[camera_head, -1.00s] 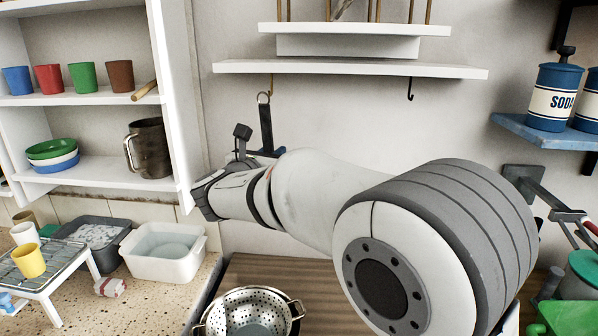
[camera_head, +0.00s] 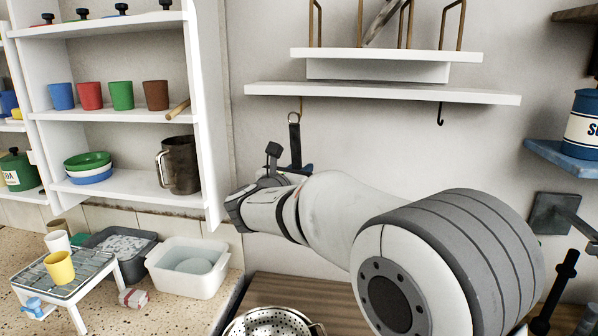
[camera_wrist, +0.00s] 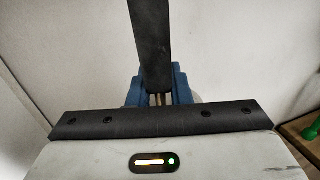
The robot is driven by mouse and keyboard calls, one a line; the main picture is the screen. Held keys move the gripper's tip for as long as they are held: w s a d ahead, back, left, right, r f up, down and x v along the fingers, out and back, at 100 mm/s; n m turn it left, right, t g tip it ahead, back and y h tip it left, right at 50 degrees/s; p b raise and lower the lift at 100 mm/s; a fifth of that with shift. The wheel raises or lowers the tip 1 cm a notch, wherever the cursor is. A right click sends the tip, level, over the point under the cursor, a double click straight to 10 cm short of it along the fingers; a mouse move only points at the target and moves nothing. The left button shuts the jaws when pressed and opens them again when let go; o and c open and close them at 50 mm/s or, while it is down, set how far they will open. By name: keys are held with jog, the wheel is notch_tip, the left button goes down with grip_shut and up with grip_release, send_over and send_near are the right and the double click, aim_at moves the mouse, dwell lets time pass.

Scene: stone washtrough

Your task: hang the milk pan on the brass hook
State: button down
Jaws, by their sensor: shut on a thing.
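The milk pan shows only by its dark upright handle (camera_head: 295,145), with a ring at its top; the pan's body is hidden behind my arm. In the wrist view the handle (camera_wrist: 150,45) rises between the blue fingers of my gripper (camera_wrist: 157,98), which is shut on it. In the head view my gripper (camera_head: 300,169) is mostly hidden behind my own wrist. The brass hook (camera_head: 301,103) hangs under the long white wall shelf. The ring appears just below and slightly left of the hook; I cannot tell whether they touch.
A dark hook (camera_head: 440,114) hangs farther right under the same white shelf (camera_head: 390,93). A white shelf unit with cups, bowls and a dark jug (camera_head: 180,165) stands left of my gripper. A colander (camera_head: 268,325) and a white basin (camera_head: 188,268) are below.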

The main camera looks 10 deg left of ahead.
jog(key=w+f, duration=0.1)
jog(key=w, duration=0.6)
jog(key=shift+f, duration=0.25)
dwell(0.6)
dwell(0.5)
jog(key=c, duration=0.6)
grip_release()
jog(key=shift+c, duration=0.2)
dwell(0.5)
jog(key=shift+b+v, duration=0.65)
jog(key=shift+v, duration=2.8)
